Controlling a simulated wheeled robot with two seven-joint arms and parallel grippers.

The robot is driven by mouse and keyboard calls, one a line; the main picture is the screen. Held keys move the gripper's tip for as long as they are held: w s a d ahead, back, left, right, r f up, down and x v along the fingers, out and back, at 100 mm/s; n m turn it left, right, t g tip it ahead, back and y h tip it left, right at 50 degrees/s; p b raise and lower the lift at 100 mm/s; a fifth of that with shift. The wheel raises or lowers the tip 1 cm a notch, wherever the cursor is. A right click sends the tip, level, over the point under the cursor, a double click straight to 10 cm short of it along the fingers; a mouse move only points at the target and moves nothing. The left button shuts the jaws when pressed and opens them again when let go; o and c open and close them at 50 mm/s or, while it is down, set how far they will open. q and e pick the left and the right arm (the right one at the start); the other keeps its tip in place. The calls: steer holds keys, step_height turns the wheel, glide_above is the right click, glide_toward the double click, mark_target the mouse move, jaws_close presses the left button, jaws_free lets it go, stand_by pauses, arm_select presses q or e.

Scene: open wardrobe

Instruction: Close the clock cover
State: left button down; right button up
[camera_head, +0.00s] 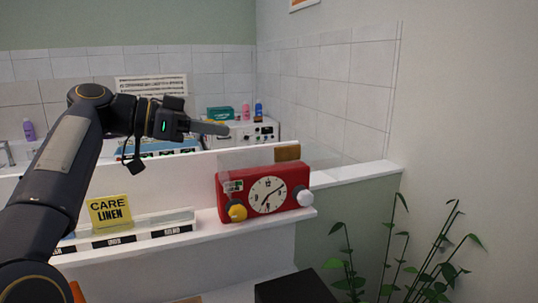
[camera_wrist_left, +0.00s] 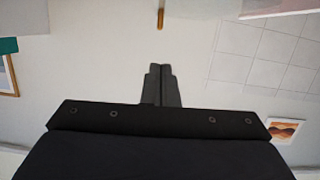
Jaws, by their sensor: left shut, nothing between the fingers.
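The red clock (camera_head: 222,203) stands on the white ledge, with a cream dial, a yellow knob at its left and a white knob at its right. A clear panel (camera_head: 240,158) with a brown block (camera_head: 287,153) at its right end rises above the clock's top; it looks like the cover, standing open. My left gripper (camera_head: 222,129) is shut and empty, pointing right, above and a little left of the clock in the picture and apart from it. Its closed fingers show in the left wrist view (camera_wrist_left: 161,85), where the clock is not seen. My right gripper is not in view.
A yellow "Care Linen" sign (camera_head: 109,214) and a clear-fronted tray (camera_head: 135,233) stand left of the clock. A white ledge (camera_head: 345,172) runs behind it. Green plants (camera_head: 400,260) stand at lower right. A dark box (camera_head: 295,288) is at the bottom edge.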

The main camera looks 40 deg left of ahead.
arm_select(q)
steer(key=p, duration=0.1)
glide_above(259, 164)
steer(key=shift+s+a+f, duration=0.1)
steer(key=shift+s+f, duration=0.1)
steer(key=shift+f, duration=0.3)
steer(key=shift+s+a+f, duration=0.1)
steer(key=shift+s+f, duration=0.1)
steer(key=shift+f, duration=0.3)
steer(key=f, duration=0.3)
steer(key=shift+w+d+f, duration=0.1)
steer(key=shift+w+d, duration=0.1)
steer(key=shift+w, duration=0.05)
steer(key=shift+f, duration=0.6)
